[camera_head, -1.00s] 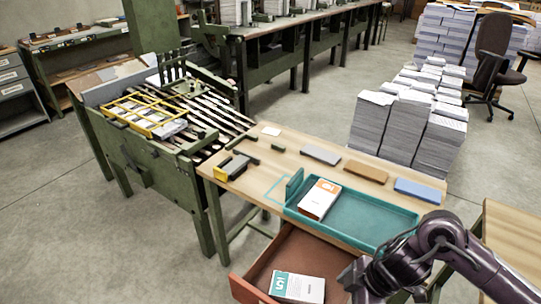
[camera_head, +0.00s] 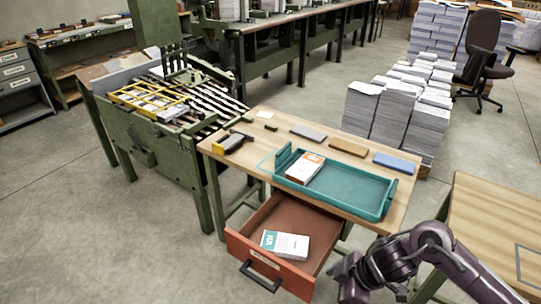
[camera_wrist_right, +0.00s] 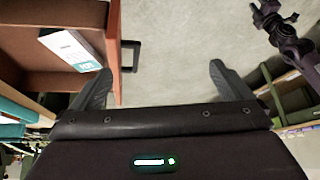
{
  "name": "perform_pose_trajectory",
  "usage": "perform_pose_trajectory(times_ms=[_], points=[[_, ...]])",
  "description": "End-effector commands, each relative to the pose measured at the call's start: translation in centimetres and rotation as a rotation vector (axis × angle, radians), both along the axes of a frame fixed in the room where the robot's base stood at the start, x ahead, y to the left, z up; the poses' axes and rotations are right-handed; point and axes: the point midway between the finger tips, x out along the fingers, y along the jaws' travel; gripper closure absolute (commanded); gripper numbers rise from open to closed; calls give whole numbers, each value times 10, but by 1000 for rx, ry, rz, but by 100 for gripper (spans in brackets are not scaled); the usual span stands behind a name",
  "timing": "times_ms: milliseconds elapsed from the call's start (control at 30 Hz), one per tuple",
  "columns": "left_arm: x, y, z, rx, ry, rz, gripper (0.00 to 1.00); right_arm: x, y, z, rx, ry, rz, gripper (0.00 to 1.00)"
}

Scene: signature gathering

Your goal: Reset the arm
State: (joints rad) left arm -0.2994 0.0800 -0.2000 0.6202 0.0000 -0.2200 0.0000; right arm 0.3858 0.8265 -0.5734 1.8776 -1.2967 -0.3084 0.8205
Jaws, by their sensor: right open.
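My right arm (camera_head: 435,250) comes in at the lower right of the head view, bent, with its wrist low in front of the open drawer (camera_head: 312,272).
A white and teal book (camera_head: 285,244) lies in the drawer. A teal tray (camera_head: 350,190) holding an orange and white book (camera_head: 305,168) sits on the wooden table (camera_head: 235,165). Another wooden table (camera_head: 480,215) stands at the right. Floor at the lower left is clear.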

Motion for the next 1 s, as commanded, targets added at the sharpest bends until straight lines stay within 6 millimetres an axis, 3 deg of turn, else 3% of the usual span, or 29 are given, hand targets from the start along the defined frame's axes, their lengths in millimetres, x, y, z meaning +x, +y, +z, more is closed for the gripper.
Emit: perform_pose_trajectory(times_ms=[167,333,433,533,667,800,900,1000], points=[[-1,0,1,0,1,0,64,24,11,-30,103,8,-113,1],[-1,0,2,0,1,0,64,47,10,-81,191,13,-282,1],[-1,0,3,0,1,0,64,52,1,-134,224,22,-428,1],[-1,0,5,0,1,0,64,37,-18,-202,209,42,-597,1],[-1,0,6,0,1,0,64,-12,-45,-284,128,75,-773,1],[-1,0,7,0,1,0,64,-90,-66,-355,2,131,-903,1],[-1,0,7,0,1,0,64,-155,-77,-393,-100,178,-966,1],[-1,0,8,0,1,0,64,-218,-83,-417,-196,225,-1003,1]])
